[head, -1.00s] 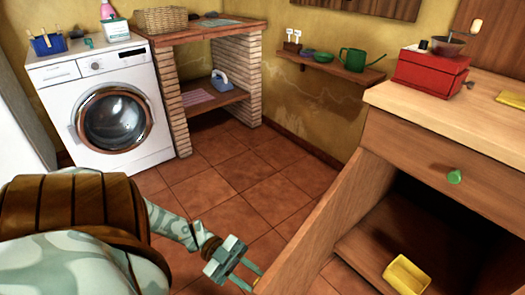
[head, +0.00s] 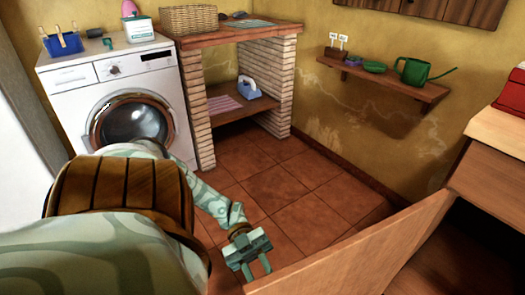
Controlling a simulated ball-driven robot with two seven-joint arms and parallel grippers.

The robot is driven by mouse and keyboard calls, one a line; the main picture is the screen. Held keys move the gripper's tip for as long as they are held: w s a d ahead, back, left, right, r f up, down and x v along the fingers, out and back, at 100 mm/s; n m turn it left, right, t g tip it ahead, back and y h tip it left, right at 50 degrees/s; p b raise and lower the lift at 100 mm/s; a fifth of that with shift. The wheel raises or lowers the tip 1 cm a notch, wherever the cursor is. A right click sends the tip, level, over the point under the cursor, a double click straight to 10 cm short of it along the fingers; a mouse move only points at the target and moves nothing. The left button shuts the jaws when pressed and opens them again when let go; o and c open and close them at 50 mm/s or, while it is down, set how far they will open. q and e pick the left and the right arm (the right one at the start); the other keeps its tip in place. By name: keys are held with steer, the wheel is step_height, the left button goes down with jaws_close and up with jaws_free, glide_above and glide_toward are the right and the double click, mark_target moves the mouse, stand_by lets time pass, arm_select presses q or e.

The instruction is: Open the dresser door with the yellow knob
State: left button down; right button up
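The yellow knob is not visible now. My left gripper (head: 257,270) is just left of the door's free end, pointing down, with its two green fingers apart and nothing seen between them. I cannot tell whether it touches the door. My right gripper is out of view.
A white washing machine (head: 75,80) and a brick-legged counter (head: 200,120) stand at the back left. A wall shelf (head: 390,82) holds a green watering can (head: 415,72). A red box (head: 512,95) is on the dresser top. The tiled floor (head: 300,190) between is clear.

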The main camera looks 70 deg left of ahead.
arm_select(q)
steer(key=shift+s+a+f, duration=0.1)
steer(key=shift+a, duration=0.05)
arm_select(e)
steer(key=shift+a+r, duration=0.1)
arm_select(q)
steer(key=c, duration=1.1)
jaws_free()
steer(key=shift+s+a+b, duration=0.15)
steer(key=shift+a+b, duration=0.7)
steer(key=shift+a, duration=1.85)
steer(key=shift+s+a+b, duration=0.15)
steer(key=shift+a+b, duration=0.75)
steer(key=shift+a, duration=1.85)
steer(key=shift+s+a+b, duration=0.15)
steer(key=shift+a+b, duration=0.7)
steer(key=shift+a, duration=1.85)
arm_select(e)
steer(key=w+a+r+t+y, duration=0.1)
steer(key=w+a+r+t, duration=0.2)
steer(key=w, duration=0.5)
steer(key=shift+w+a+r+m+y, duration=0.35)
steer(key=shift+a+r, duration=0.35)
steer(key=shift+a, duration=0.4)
